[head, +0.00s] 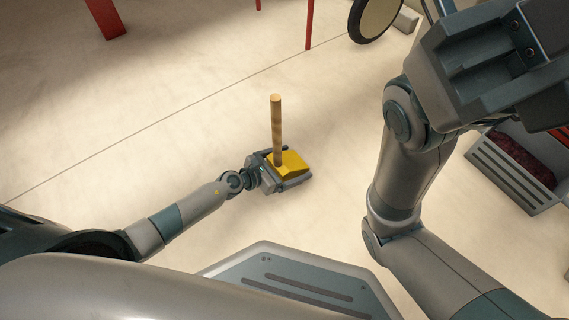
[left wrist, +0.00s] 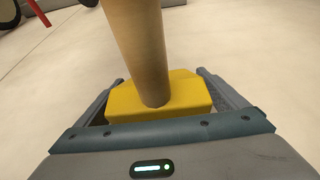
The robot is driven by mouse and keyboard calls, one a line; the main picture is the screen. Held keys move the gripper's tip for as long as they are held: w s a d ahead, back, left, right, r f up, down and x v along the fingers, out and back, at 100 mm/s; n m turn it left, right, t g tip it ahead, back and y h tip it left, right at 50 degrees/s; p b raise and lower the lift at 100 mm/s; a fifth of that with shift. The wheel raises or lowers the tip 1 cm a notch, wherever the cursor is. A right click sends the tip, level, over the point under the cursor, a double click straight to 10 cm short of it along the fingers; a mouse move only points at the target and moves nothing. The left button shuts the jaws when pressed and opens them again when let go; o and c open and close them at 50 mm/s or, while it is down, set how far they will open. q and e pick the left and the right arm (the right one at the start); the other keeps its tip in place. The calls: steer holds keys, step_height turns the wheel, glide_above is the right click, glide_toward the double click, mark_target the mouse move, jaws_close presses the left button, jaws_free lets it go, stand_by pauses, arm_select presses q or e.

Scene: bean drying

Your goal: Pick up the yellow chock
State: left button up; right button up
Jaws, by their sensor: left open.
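The yellow chock (head: 291,165) is a wedge-shaped block on the pale floor, with an upright wooden handle (head: 276,130) rising from it. My left gripper (head: 295,170) is low at the floor around the chock, with its fingers on either side. In the left wrist view the chock (left wrist: 185,92) sits between the two open fingers, and the handle (left wrist: 140,45) rises close in front of the camera. A gap shows beside at least the right finger. My right arm fills the right of the head view, and its fingertips cannot be made out.
A grey crate (head: 510,178) with dark red contents stands at the right. A wheel (head: 375,18) and red posts (head: 309,25) are at the top. The floor around the chock is clear, with a thin line crossing it.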

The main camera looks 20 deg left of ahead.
stand_by(0.4)
arm_select(q)
steer(key=c, duration=1.9)
steer(key=shift+r, duration=0.1)
steer(key=shift+c, duration=0.8)
steer(key=shift+r, duration=0.15)
